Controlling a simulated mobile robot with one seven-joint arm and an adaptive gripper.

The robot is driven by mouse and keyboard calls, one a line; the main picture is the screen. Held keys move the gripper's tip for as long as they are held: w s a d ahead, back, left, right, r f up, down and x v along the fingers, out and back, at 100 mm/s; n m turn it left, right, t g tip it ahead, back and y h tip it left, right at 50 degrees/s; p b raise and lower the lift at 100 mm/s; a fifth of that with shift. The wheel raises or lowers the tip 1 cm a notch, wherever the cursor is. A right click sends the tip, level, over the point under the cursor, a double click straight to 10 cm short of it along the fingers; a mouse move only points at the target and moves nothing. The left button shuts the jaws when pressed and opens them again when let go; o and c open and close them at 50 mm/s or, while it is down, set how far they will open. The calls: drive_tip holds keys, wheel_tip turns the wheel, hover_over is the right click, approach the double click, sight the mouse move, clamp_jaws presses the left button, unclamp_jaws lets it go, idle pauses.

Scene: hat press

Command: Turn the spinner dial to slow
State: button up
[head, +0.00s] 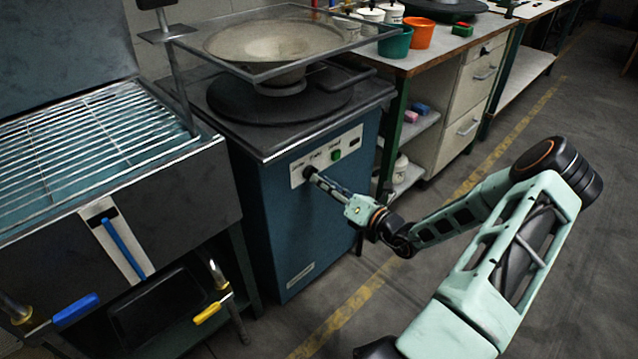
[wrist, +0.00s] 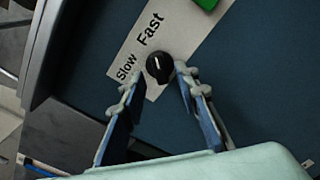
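The spinner dial (wrist: 159,67) is a round black knob with a small light pointer mark. It sits on a pale label plate (wrist: 127,52) printed "Slow" and "Fast" on the blue cabinet. I cannot tell exactly which word the mark points to. My gripper (wrist: 156,82) is open, with one fingertip on each side of the dial; no clear contact shows. In the head view my gripper (head: 316,178) reaches the left end of the control panel (head: 343,148), and its tip partly covers the dial (head: 309,171).
The blue spinner cabinet (head: 300,235) carries a green button (head: 336,155) right of the dial and a round basin (head: 275,42) on top. A grated metal table (head: 190,190) with blue and yellow valve handles stands to the left. Open floor lies right.

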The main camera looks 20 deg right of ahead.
drive_tip(key=shift+x, duration=1.1)
clamp_jaws()
